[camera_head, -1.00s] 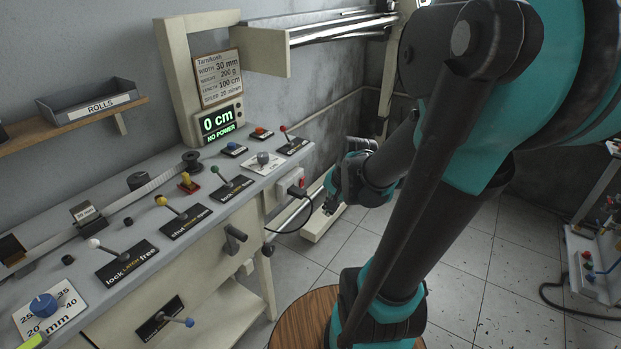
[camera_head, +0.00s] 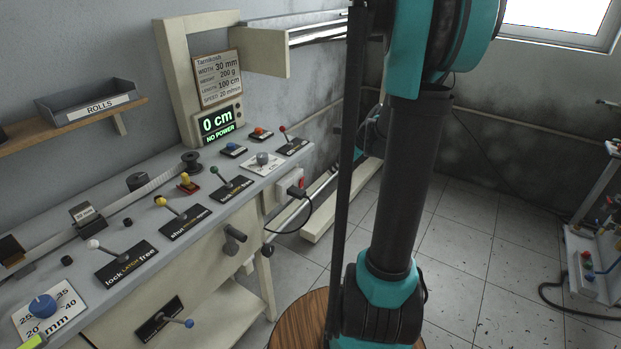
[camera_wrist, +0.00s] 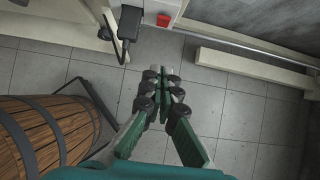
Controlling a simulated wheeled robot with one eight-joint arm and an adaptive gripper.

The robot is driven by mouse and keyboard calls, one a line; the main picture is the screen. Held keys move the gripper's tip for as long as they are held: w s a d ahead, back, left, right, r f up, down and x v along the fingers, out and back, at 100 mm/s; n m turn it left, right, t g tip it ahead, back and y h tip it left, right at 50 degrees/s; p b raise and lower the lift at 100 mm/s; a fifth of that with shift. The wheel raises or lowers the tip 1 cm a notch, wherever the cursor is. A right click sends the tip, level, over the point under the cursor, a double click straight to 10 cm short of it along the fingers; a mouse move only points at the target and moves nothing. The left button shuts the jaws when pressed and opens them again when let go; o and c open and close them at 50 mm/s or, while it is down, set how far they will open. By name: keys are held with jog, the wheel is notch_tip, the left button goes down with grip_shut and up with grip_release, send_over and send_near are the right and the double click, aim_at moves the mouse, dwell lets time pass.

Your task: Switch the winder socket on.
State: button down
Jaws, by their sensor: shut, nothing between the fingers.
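The winder socket (camera_head: 289,181) is a pale box on the right end of the machine, below the tabletop. Its red switch (camera_head: 301,183) is on the right side, and a black plug (camera_head: 297,191) with a cable is in it. In the wrist view the red switch (camera_wrist: 163,20) shows at the top, with the black plug (camera_wrist: 129,24) left of it. My gripper (camera_wrist: 162,76) is shut and empty, below the switch in that picture and apart from it. In the head view my arm hides most of the gripper. The display (camera_head: 217,122) reads "0 cm" and "NO POWER".
The plug's cable (camera_head: 308,215) loops beside the machine. A pale beam (camera_wrist: 255,74) lies on the floor to the right.

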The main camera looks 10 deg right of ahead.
aim_at(302, 183)
jog(key=shift+f, duration=0.1)
jog(key=w+a+f, duration=0.6)
jog(key=shift+w+a+f, duration=0.3)
jog(key=shift+a+f, duration=0.05)
dwell(0.5)
jog(key=shift+w+a+r+g+h, duration=0.25)
jog(key=shift+w+a+g+h, duration=0.15)
jog(key=shift+a+g, duration=0.1)
jog(key=shift+d, duration=0.2)
jog(key=shift+r, duration=0.15)
jog(key=shift+r, duration=0.65)
